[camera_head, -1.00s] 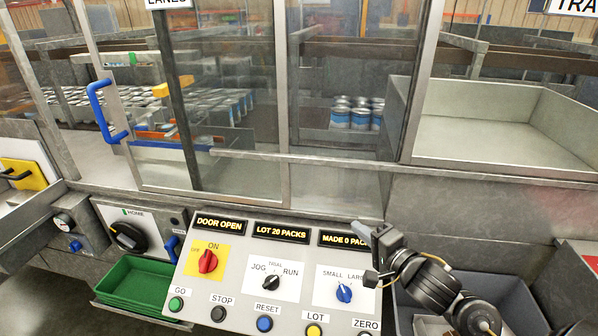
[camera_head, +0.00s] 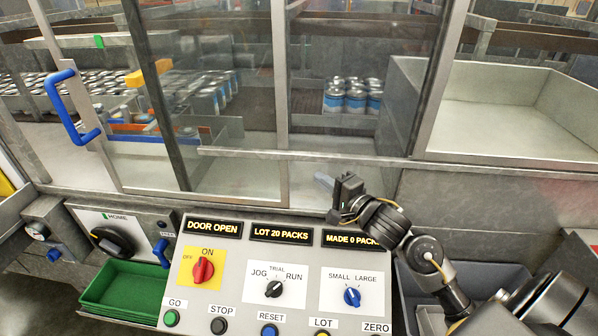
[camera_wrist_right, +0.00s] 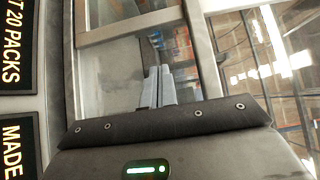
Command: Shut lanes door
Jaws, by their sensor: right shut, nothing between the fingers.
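The lanes door is a framed clear sliding panel (camera_head: 225,120) with a blue handle (camera_head: 66,108) on its left side. Its frame stands to the left in the head view, and the panel display (camera_head: 213,227) reads DOOR OPEN. My right gripper (camera_head: 325,181) is shut and empty, in front of the lower window frame above the MADE 0 PACKS display, well to the right of the blue handle. In the right wrist view its closed fingers (camera_wrist_right: 157,88) point toward the glass and frame. My left gripper is not in view.
The control panel (camera_head: 320,285) with a red switch (camera_head: 203,270) and several buttons juts out below the door. A green tray (camera_head: 122,290) sits at lower left, beside the HOME dial (camera_head: 107,240). Blue-and-silver cans (camera_head: 352,97) stand behind the glass. An open pale bin (camera_head: 510,110) is at right.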

